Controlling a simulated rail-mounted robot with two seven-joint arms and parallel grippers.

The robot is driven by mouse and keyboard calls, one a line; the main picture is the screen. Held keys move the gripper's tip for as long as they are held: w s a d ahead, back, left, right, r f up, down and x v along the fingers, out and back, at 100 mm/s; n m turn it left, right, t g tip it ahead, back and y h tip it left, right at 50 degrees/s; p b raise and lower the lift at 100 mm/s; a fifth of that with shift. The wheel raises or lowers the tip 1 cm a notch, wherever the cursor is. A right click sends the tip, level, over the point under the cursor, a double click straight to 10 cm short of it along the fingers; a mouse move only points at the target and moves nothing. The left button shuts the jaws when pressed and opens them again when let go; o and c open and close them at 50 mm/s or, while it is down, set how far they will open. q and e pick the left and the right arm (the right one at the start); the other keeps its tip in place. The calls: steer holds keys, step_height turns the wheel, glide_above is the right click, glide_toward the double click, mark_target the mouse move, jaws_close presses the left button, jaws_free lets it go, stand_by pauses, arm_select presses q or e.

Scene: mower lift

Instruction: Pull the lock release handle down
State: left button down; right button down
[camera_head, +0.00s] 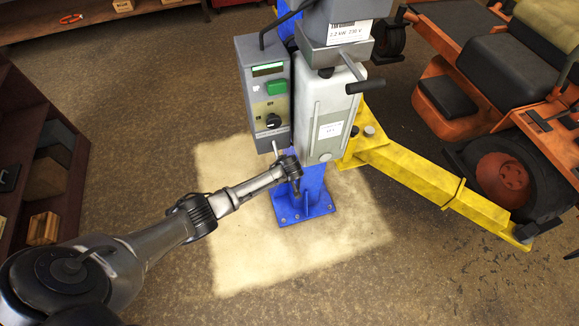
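The blue lift post (314,182) stands in the middle, with a grey control box (263,92) on its left and a pale grey tank unit (326,112) in front. A black-gripped handle (364,86) sticks out to the right from the tank unit. A thin light lever (275,147) shows below the control box. I cannot tell for certain which one is the lock release handle. My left gripper (297,188) is in front of the post's lower part, below the tank unit. Its fingers are small and dark, and whether they are open is unclear. My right gripper is not in view.
A yellow lift arm (425,178) runs right from the post towards an orange mower (490,95). The post's blue base plate (303,207) is bolted to a pale floor patch (250,245). Dark shelves (55,150) stand at the left. The front floor is clear.

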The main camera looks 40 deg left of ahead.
arm_select(q)
steer(key=shift+a+f, duration=0.2)
steer(key=shift+f, duration=0.35)
steer(key=shift+r, duration=0.2)
steer(key=p+v, duration=0.9)
steer(key=v, duration=0.1)
steer(key=shift+d+f, duration=0.25)
steer(key=shift+d, duration=0.1)
steer(key=shift+s, duration=0.1)
stand_by(0.4)
